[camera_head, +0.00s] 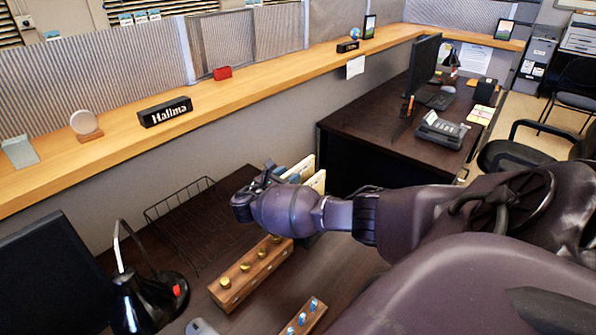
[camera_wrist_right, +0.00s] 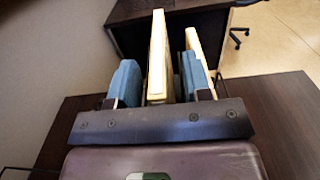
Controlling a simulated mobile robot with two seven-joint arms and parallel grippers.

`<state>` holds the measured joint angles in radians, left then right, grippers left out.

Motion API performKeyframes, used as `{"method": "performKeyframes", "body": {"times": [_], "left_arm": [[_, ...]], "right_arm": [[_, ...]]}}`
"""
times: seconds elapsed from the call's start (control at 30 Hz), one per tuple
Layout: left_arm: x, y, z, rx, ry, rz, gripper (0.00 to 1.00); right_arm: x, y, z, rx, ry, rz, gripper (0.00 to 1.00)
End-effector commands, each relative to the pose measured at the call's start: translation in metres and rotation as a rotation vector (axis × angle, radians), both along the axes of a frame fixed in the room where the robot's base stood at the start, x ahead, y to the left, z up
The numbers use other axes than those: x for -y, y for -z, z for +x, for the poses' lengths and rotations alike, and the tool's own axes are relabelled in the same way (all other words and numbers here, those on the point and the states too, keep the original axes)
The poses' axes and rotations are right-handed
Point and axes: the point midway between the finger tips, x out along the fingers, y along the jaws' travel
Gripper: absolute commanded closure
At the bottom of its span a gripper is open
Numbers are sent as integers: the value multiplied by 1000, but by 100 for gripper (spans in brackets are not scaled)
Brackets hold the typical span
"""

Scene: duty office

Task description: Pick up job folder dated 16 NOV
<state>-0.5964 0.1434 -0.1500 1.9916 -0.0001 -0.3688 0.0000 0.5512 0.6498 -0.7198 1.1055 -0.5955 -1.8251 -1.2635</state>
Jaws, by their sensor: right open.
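Two cream folders stand upright on the dark desk, a nearer one (camera_head: 301,168) and another (camera_head: 318,182), partly hidden behind my right gripper (camera_head: 280,174). In the right wrist view my right gripper (camera_wrist_right: 159,80) is open, with its blue fingers apart. One cream folder (camera_wrist_right: 158,50) stands edge-on between the fingers, with no clear contact on either side. The other folder (camera_wrist_right: 193,42) stands outside the right finger. No date can be read on either folder. My left gripper is not in view.
A wire tray (camera_head: 190,215), a wooden block with yellow knobs (camera_head: 250,268), a smaller block with blue knobs (camera_head: 305,318) and a black lamp (camera_head: 140,295) are on the desk. The partition ledge (camera_head: 110,140) rises behind. A second desk (camera_head: 380,125) stands beyond.

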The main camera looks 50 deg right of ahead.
Motion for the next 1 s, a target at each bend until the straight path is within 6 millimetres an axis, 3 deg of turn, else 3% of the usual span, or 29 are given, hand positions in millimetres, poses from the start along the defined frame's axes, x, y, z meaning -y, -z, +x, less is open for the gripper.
{"method": "performKeyframes", "body": {"times": [0.03, 0.33, 0.77, 1.0], "left_arm": [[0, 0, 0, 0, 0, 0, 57], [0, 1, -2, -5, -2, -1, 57], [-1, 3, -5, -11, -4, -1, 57], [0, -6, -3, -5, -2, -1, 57]], "right_arm": [[0, 0, 0, 0, 0, 0, 57], [-1, 0, 0, 0, 0, 0, 100], [-1, -2, 0, 2, 0, 0, 100], [0, -33, 1, 5, -2, -1, 100]]}}
